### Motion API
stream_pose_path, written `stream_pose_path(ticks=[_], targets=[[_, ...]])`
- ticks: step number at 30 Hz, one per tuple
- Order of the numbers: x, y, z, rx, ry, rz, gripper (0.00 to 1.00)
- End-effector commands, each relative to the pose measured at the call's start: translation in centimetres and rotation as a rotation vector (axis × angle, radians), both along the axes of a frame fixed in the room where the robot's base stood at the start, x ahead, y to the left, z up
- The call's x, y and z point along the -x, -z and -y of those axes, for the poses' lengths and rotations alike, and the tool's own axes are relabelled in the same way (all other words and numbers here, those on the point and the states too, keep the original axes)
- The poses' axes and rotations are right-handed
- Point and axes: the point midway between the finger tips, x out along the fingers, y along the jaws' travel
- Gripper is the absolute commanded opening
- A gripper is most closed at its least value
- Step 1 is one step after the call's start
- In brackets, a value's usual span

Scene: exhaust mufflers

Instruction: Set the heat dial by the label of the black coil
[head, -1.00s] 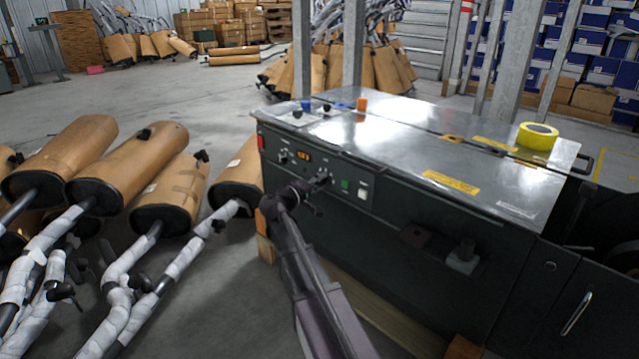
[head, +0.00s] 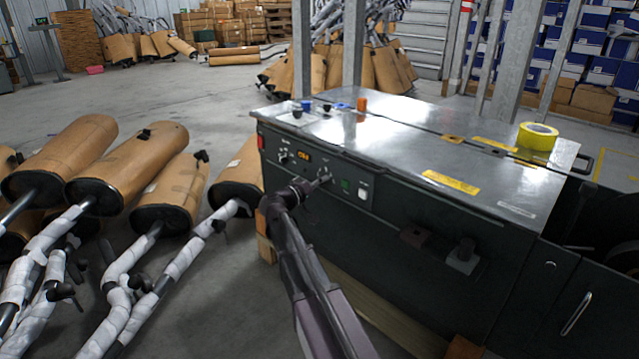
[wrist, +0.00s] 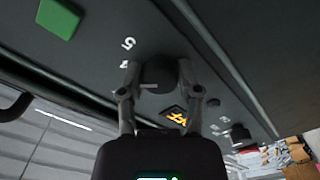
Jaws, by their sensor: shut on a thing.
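The heat dial appears to be the round black knob (wrist: 158,74) in the wrist view, on the dark front panel with white numbers 5 and 4 beside it. My gripper (wrist: 160,84) has one finger on each side of this knob and is shut on it. In the head view my gripper (head: 318,183) is at the machine's control panel, and it largely hides the knob. A dark rounded shape (head: 598,225) at the right end of the machine may be the black coil; I cannot tell. No label on it is readable.
The panel has an orange display (head: 304,156), another knob (head: 283,157), a green button (head: 345,184) and a white switch (head: 362,192). Yellow tape (head: 538,136) lies on the metal top. Wrapped mufflers (head: 165,195) lie on the floor at left.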

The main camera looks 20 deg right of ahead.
Motion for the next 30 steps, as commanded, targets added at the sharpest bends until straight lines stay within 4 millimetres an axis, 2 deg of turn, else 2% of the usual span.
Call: stream_pose_path(ticks=[6,7,10,23,30], targets=[[0.0,0.0,0.2,0.001,0.005,-0.001,0.00],[0.0,0.0,0.2,0.001,0.005,-0.001,0.47],[0.0,0.0,0.2,0.002,0.003,-0.002,0.77],[0.0,0.0,0.0,0.001,0.001,-0.002,0.79],[0.4,0.0,-1.1,0.001,0.000,-0.002,0.79]])
